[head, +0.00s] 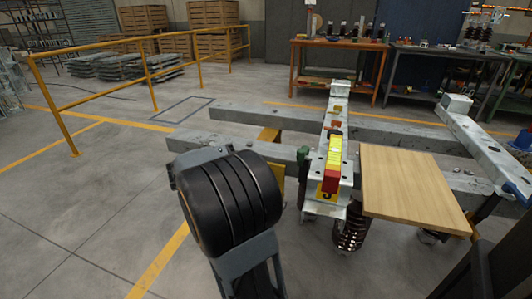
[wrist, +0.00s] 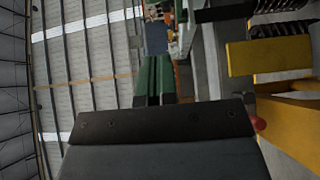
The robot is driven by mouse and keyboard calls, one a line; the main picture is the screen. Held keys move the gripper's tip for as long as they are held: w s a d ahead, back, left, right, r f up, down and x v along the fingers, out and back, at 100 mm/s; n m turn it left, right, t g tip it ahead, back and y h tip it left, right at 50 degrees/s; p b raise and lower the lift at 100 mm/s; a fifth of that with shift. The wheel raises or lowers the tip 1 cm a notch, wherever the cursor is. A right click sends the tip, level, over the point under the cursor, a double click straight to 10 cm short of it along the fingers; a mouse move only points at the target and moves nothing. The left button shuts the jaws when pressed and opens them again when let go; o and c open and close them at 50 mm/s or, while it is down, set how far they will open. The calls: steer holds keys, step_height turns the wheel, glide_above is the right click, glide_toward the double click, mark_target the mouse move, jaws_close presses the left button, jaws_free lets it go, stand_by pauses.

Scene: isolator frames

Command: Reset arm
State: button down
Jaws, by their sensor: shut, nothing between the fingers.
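My gripper (wrist: 155,62) shows in the wrist view as two green fingers side by side beyond a dark plate. They are shut with nothing between them. In the head view my arm's large black joint (head: 228,200) fills the lower middle, in front of the frame's left side. My gripper cannot be made out clearly there. The wrist view is turned on its side, with the hall ceiling on its left.
The grey isolator frame (head: 390,133) carries a yellow-and-red piece (head: 333,165) and a brown ribbed insulator (head: 350,230). A wooden board (head: 410,185) lies at right. A yellow railing (head: 150,75), workbenches (head: 340,44) and crates stand behind. Floor at left is clear.

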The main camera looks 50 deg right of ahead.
steer(key=shift+v, duration=1.15)
steer(key=s+a+r+n+t+y+p, duration=0.1)
steer(key=a+r+n+t+y+p, duration=0.2)
steer(key=a+r+t+y+p, duration=0.3)
steer(key=s+a+r+n+t+y+p, duration=0.1)
steer(key=a+r+n+t+y+p, duration=0.2)
steer(key=a+r+t+y+p, duration=0.4)
steer(key=a+r+y+p, duration=0.2)
steer(key=a+r+p, duration=0.5)
steer(key=a+p, duration=0.6)
steer(key=shift+s+a+n+p, duration=0.2)
steer(key=shift+n+p, duration=0.2)
steer(key=shift+p, duration=2.35)
steer(key=shift+d+r, duration=0.15)
steer(key=shift+d, duration=0.05)
